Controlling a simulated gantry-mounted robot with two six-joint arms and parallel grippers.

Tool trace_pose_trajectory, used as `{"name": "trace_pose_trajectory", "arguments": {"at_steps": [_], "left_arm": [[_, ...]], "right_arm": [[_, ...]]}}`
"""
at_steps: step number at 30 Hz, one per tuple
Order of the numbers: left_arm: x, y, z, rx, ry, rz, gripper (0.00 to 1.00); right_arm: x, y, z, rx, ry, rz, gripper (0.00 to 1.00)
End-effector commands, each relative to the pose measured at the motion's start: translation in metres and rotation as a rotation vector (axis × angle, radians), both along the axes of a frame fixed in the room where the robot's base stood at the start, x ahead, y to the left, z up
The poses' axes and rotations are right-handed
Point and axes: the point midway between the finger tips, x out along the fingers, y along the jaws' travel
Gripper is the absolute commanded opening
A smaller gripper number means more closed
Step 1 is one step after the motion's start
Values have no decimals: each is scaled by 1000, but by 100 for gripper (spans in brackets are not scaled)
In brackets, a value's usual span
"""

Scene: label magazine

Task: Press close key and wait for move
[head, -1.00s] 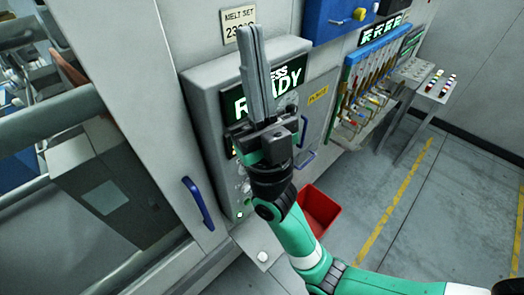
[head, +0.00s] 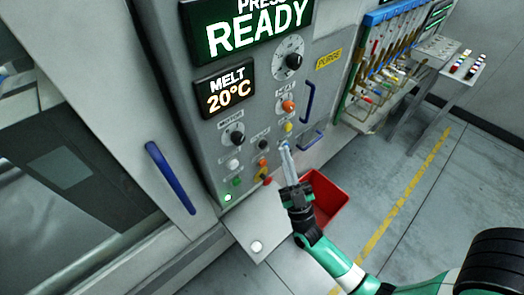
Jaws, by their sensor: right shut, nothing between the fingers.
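The grey control panel (head: 210,130) stands at the centre of the head view. Its large screen (head: 258,28) reads PRESS READY, and a smaller screen (head: 229,90) reads MELT 20°C. Several small coloured keys are on its lower part, including a white one (head: 233,164), a green one (head: 236,181), a yellow one (head: 288,127) and a red one (head: 267,181). I cannot read which key is the close key. My left gripper is not in view.
A sliding door with a blue handle (head: 171,178) is left of the panel. A red bin (head: 326,199) stands on the floor behind my right gripper. Blue handles (head: 308,101) stick out right of the keys. Floor is open at right.

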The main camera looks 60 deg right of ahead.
Motion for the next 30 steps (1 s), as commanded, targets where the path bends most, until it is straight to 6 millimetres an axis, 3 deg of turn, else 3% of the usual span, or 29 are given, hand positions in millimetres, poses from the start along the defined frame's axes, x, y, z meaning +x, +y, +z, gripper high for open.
{"name": "trace_pose_trajectory", "arguments": {"at_steps": [1,3,9,23,30], "left_arm": [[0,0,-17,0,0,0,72],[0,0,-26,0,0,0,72],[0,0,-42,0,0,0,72],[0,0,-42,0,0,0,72],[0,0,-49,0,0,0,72]], "right_arm": [[-7,-4,-31,14,36,-17,0],[-16,-8,-54,28,71,-37,0],[-32,-16,-85,47,113,-76,0],[-30,-19,-84,46,110,-81,0],[-6,-28,-85,47,108,-80,0]]}}
